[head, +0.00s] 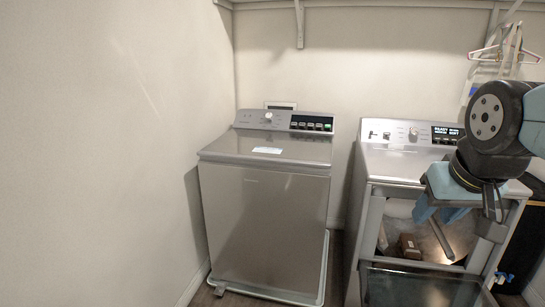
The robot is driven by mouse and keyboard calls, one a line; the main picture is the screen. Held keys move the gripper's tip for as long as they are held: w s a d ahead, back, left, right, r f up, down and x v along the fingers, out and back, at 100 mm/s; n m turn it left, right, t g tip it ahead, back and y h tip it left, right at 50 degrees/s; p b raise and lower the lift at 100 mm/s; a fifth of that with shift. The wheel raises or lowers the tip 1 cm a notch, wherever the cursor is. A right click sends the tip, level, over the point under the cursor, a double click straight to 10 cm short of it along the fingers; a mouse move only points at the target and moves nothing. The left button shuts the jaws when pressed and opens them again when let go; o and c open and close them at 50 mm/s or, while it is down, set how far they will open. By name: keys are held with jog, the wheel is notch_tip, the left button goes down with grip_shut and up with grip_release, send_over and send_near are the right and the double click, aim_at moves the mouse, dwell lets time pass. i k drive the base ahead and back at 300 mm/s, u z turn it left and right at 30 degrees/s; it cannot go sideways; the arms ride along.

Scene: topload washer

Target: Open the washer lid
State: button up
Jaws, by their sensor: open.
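The topload washer (262,225) is the silver-grey machine left of centre in the head view. Its lid (268,146) lies flat and closed on top, with a pale label near the middle. The control panel (285,121) rises behind the lid. My gripper (440,213) is at the right, in front of the second machine, well to the right of the washer and apart from the lid. It is open, and I see nothing held in it. Its fingers are small and partly hidden by my wrist.
A second silver machine (402,160) stands to the right, its front door (420,287) lowered open. A narrow gap separates the two machines. A wall (110,150) runs close along the washer's left. Hangers (505,52) hang at the upper right below a shelf.

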aim_at(299, 149)
jog(key=i, duration=1.15)
jog(key=u, duration=0.35)
